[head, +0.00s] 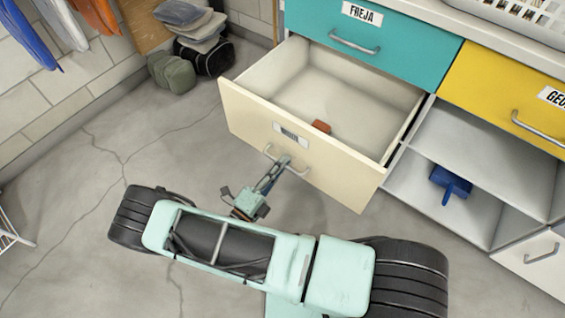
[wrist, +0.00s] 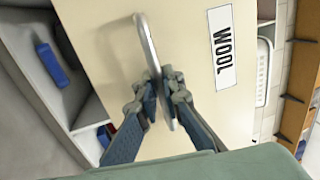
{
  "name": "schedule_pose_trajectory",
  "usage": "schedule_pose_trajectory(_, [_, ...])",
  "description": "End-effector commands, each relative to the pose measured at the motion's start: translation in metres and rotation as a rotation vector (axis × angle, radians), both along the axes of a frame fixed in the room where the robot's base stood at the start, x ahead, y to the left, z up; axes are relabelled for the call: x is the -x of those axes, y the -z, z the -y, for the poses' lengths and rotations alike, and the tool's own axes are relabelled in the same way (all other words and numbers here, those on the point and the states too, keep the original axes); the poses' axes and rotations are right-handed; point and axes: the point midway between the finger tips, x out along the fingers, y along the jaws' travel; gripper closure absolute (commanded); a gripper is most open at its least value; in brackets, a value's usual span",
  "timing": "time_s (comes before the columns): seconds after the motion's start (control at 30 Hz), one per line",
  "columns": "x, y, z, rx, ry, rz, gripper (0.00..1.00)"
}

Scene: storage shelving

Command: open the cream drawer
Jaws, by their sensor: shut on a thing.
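The cream drawer (head: 295,160) is pulled well out of the cabinet in the head view, its inside showing from above. A small reddish-brown block (head: 320,126) lies inside it near the front panel. In the wrist view the cream front (wrist: 193,75) bears a label (wrist: 222,47) that reads WOOL. My gripper (head: 282,163) is at the drawer's front. In the wrist view my gripper (wrist: 164,92) is shut on the metal handle (wrist: 147,42), with a finger on each side of the bar.
A teal drawer (head: 375,38) labelled FREJA is above, and a yellow drawer (head: 510,85) is to the right. Open shelves at right hold a blue object (head: 450,184). Bags (head: 172,72) lie on the floor at back left. Floor left of the drawer is clear.

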Motion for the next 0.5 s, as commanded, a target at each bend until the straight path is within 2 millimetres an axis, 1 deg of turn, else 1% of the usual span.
schedule_pose_trajectory(0.1, [-0.0005,0.0003,-0.0008,-0.001,-0.002,0.000,1.00])
schedule_pose_trajectory(0.13, [-0.0006,0.0003,-0.0008,-0.001,-0.002,0.000,0.91])
schedule_pose_trajectory(0.27, [-0.0006,0.0002,-0.0006,-0.001,-0.001,0.000,0.76])
schedule_pose_trajectory(0.5, [-0.0005,0.0000,-0.0002,-0.001,-0.001,0.000,0.76])
